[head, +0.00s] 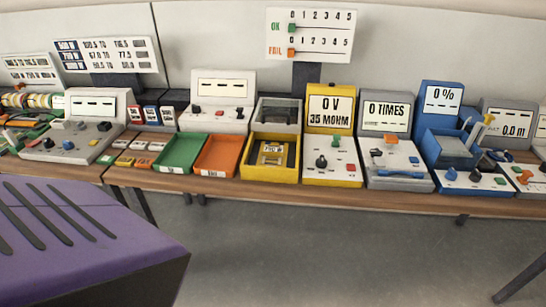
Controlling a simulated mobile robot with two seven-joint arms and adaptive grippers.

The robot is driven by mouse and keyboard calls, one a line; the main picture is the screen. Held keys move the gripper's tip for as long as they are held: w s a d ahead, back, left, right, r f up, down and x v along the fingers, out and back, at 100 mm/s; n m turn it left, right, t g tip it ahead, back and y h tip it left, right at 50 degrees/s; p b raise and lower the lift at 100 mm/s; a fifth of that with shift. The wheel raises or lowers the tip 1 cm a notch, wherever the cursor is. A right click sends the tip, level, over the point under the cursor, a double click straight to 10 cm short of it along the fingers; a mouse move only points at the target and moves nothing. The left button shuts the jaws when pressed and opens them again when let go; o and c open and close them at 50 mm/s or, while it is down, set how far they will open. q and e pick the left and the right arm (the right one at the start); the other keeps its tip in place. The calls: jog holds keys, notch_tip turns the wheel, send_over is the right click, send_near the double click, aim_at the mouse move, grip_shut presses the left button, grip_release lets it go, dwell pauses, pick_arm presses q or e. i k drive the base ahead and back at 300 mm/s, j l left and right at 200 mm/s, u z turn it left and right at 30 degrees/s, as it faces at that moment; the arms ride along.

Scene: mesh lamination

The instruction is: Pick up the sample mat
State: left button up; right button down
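I cannot tell for sure which thing is the sample mat. A yellow tray (246,172) on the bench holds a small dark, flat piece with a yellow-framed label (272,154); whether this is the mat is unclear at this size. Neither of my grippers shows in the head view.
A long wooden bench (225,188) crosses the view, crowded with instruments. A green tray (181,152) and an orange tray (217,155) look empty. A yellow meter (331,160) stands right of the yellow tray. A purple-topped block (75,235) fills the lower left. The grey floor (320,255) is clear.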

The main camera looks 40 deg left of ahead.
aim_at(271, 155)
jog(key=u, duration=1.9)
